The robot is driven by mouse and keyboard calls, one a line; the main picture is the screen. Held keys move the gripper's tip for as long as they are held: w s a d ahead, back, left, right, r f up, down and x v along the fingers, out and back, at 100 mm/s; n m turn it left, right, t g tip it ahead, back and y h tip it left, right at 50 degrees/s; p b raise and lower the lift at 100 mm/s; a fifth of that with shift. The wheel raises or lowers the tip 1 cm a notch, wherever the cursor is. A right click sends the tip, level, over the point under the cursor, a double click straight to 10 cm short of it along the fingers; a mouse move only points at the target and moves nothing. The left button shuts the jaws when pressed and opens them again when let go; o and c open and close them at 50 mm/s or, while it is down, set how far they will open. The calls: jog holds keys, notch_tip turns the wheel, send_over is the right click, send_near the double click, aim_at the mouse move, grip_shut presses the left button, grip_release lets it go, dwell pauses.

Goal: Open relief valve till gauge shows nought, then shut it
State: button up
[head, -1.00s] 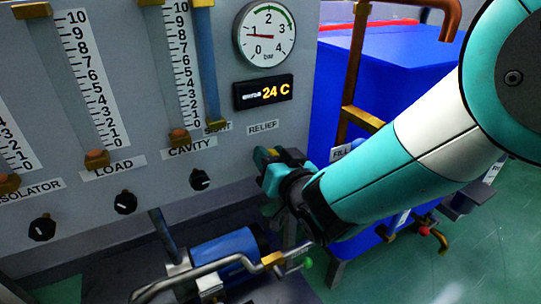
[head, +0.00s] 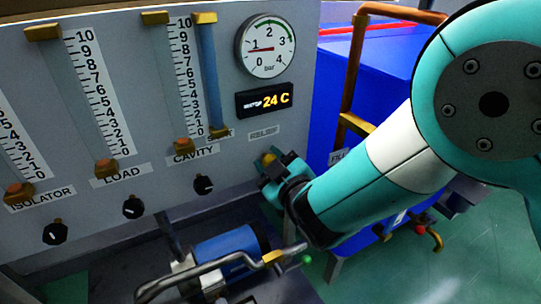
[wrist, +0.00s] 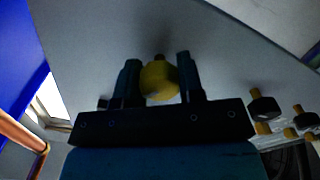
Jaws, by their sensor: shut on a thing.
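The relief valve knob (head: 268,158) is yellow and sits on the grey panel below the RELIEF label (head: 264,133). My gripper (head: 273,164) is shut on it. In the wrist view the round yellow knob (wrist: 158,84) sits between the two dark fingers, with a small brass part beyond it. The fingers hide part of the knob in the head view, and I cannot tell how far it is turned. The pressure gauge (head: 266,46) is white, marked 0 to 4 bar; its needle points left, close to the 1 mark.
An orange display (head: 264,99) reads 24 C. Black knobs labelled ISOLATOR (head: 57,232), LOAD (head: 133,206) and CAVITY (head: 203,184) line the panel to the left. A blue pump (head: 228,255) and bent pipe lie below. A blue tank (head: 395,75) stands behind my arm.

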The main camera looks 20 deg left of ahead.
jog(key=n+p, duration=0.2)
jog(key=n, duration=0.3)
jog(key=shift+p, duration=0.35)
jog(key=shift+n, duration=0.4)
jog(key=o, duration=0.9)
jog(key=shift+o, duration=0.2)
jog(key=shift+s, duration=0.1)
jog(key=shift+s+d+f+b, duration=0.25)
jog(key=shift+s+d+b, duration=0.05)
jog(key=shift+b, duration=0.75)
jog(key=b+v, duration=1.6)
jog(key=b, duration=0.1)
jog(key=shift+d+r, duration=0.25)
